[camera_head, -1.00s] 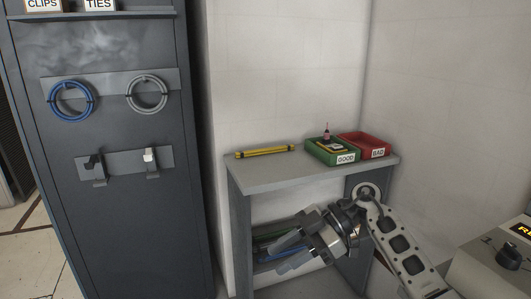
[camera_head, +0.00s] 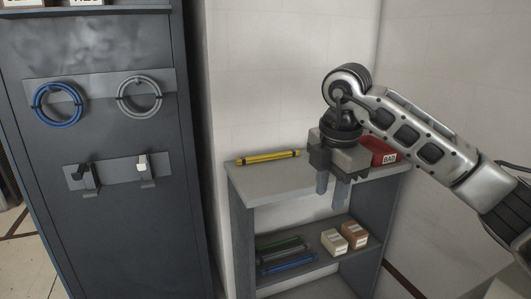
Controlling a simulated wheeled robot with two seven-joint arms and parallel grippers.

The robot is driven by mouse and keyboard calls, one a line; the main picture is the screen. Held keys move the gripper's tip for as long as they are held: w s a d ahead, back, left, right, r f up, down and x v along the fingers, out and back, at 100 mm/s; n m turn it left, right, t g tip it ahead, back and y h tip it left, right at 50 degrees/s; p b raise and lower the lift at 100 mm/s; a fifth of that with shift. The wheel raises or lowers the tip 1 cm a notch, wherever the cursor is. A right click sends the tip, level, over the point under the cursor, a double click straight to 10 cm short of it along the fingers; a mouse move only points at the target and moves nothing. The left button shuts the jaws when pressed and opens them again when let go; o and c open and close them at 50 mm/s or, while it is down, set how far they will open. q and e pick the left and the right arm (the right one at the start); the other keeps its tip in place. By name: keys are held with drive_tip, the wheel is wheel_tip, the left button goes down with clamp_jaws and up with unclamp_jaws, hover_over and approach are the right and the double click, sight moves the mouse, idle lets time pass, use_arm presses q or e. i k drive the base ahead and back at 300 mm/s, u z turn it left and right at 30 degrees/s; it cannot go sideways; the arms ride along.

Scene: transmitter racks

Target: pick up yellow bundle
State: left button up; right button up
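The yellow bundle (camera_head: 268,157) is a thin rod-like bundle with dark bands. It lies on the top of the small grey shelf unit (camera_head: 262,185), near the wall. My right gripper (camera_head: 332,192) points down in front of the right part of the shelf top, to the right of the bundle and apart from it. Its two fingers are spread with a gap between them, and nothing shows in it. It hides the green GOOD bin. My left gripper is out of view.
A red BAD bin (camera_head: 383,152) stands at the right of the shelf top, partly behind my gripper. The lower shelf holds green and blue bundles (camera_head: 288,262) and small boxes (camera_head: 345,238). A tall dark cabinet (camera_head: 110,215) with blue (camera_head: 58,104) and grey (camera_head: 139,97) cable rings stands left.

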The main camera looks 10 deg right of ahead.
sight(243, 160)
drive_tip(key=i, duration=1.7)
